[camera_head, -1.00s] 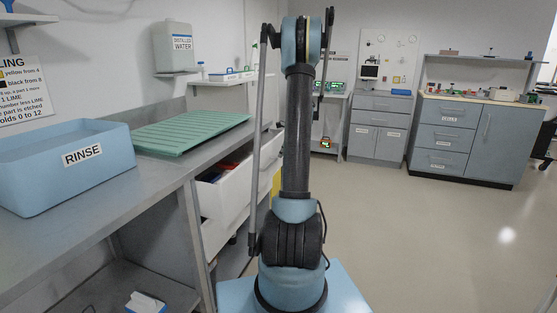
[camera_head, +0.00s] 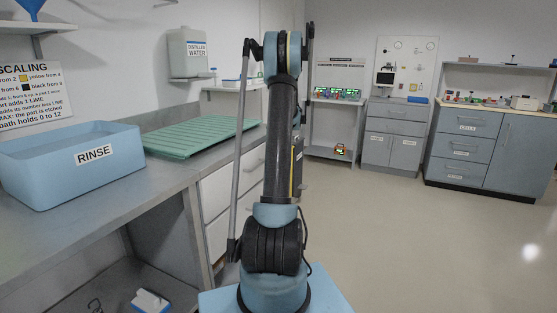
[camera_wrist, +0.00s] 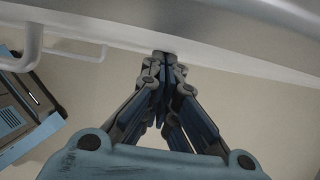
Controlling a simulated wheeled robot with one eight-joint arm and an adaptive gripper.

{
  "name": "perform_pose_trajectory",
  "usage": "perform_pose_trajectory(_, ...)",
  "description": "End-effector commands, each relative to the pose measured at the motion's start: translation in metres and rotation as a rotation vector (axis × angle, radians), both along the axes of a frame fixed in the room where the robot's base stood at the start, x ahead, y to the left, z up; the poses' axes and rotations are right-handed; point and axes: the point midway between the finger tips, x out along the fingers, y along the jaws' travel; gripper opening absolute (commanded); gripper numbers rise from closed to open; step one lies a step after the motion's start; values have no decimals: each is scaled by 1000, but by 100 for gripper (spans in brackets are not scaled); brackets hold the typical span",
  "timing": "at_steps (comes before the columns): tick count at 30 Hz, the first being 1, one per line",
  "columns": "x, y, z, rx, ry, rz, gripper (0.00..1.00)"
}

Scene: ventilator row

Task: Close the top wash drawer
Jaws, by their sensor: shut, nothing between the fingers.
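The white top wash drawer (camera_head: 219,191) is under the steel counter, left of my arm in the head view. Its front looks flush or nearly flush with the unit, and no contents show. In the wrist view a pale drawer front (camera_wrist: 225,62) runs across the top, with a white bar handle (camera_wrist: 78,52) to the left. My gripper (camera_wrist: 163,56) is shut and empty, its fingertips at or very near that front; I cannot tell if they touch. The head view hides my gripper behind my arm.
A second white drawer (camera_head: 217,234) is below. On the counter (camera_head: 135,187) are a blue RINSE tub (camera_head: 45,178) and a green ribbed mat (camera_head: 195,139). Grey cabinets (camera_head: 465,145) stand at the back right. The floor (camera_head: 420,240) to the right is clear.

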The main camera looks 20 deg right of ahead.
Motion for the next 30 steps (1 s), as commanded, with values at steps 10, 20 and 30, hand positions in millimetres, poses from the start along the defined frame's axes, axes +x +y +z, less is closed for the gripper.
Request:
perform_pose_trajectory(10, -4, -5, 0, 5, -3, 5, 0)
perform_pose_trajectory(20, -26, -30, 33, 2, 0, 8, 0)
perform_pose_trajectory(30, -40, -45, 82, 1, -1, 8, 0)
